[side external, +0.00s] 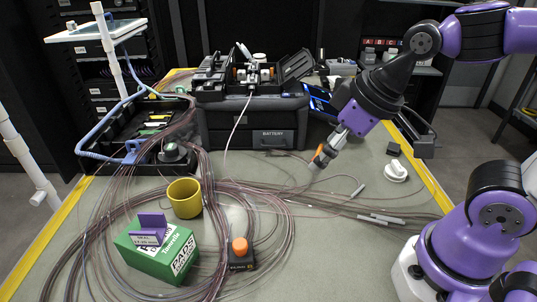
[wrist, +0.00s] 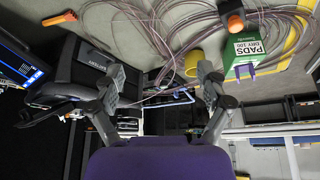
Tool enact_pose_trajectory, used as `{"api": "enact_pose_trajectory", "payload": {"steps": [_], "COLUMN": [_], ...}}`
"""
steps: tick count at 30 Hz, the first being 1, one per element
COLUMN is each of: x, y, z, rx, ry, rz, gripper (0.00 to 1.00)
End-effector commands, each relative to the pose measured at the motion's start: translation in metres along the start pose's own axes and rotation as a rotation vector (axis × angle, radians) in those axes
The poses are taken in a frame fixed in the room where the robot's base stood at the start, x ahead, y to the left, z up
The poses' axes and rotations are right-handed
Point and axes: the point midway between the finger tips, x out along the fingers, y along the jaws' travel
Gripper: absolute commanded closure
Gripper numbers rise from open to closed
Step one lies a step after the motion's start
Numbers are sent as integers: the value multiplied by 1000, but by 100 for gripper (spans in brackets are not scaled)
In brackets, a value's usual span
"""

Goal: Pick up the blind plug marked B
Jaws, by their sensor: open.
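I cannot make out for certain which thing is the blind plug marked B. A rack at the back right bears red letter labels (side external: 385,42), with small grey pieces (side external: 371,56) below them. A black block with an orange dome (side external: 240,246) stands at the front middle; its small label is unreadable. The dome also shows in the wrist view (wrist: 235,22). My gripper (side external: 322,155) is open above the bench, right of centre, away from both. An orange piece shows beside its fingertips; I cannot tell what it belongs to. In the wrist view nothing sits between the fingers (wrist: 161,75).
The splicer on its black case (side external: 262,135) stands at the back middle. A yellow cup (side external: 185,198) and a green pads box (side external: 155,255) with a purple holder (side external: 149,224) stand front left. Loose cable loops (side external: 205,215) spread across the mat. A white round part (side external: 396,172) lies right.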

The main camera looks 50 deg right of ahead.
Motion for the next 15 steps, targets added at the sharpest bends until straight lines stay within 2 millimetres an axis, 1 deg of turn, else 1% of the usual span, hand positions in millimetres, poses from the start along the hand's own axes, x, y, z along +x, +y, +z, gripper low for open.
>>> {"api": "enact_pose_trajectory", "payload": {"steps": [1, 3, 6, 7, 10, 12, 15], "x": [13, 30, 50, 54, 66, 73, 88], "y": [-17, -42, -76, -84, -104, -110, -115], "z": [-5, -12, -16, -16, -14, -13, -11], "rx": [-100, -239, -403, -441, -528, -552, -559], "ry": [-24, -39, -51, -54, -57, -59, -61], "rz": [-47, -112, -193, -214, -260, -274, -279], "gripper": [15, 15, 15, 15, 15, 15, 15]}}
